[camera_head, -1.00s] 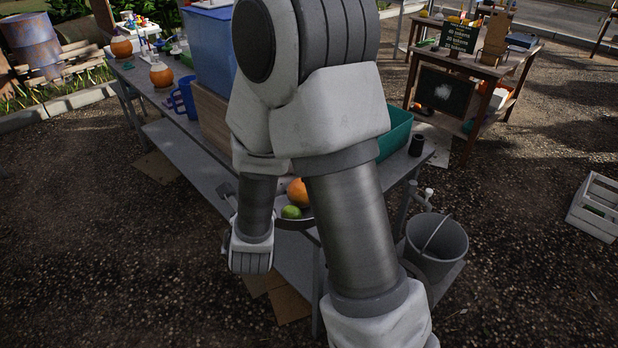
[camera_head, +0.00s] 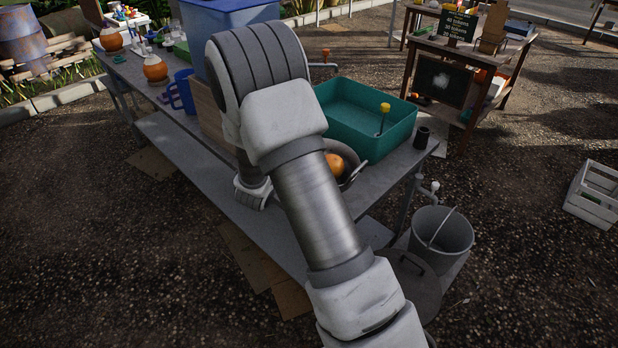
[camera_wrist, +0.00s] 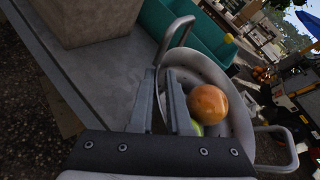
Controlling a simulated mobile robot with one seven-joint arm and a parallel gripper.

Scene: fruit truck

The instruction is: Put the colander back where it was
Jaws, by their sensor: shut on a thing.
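The colander (camera_head: 352,178) is a grey metal bowl with two loop handles. In the head view it is partly behind my arm, over the table's right part and close beside the teal basin (camera_head: 370,148). I cannot tell whether its base touches the table. It holds an orange fruit (camera_head: 338,166), which also shows in the wrist view (camera_wrist: 208,104) with a green fruit (camera_wrist: 196,130) half hidden beneath it. In the wrist view my gripper (camera_wrist: 173,80) is shut on the near side of the colander (camera_wrist: 232,90). The head view hides my fingers behind the arm.
A wooden box (camera_head: 208,112) and a blue bin (camera_head: 238,15) stand left of my arm on the grey table (camera_head: 385,185).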

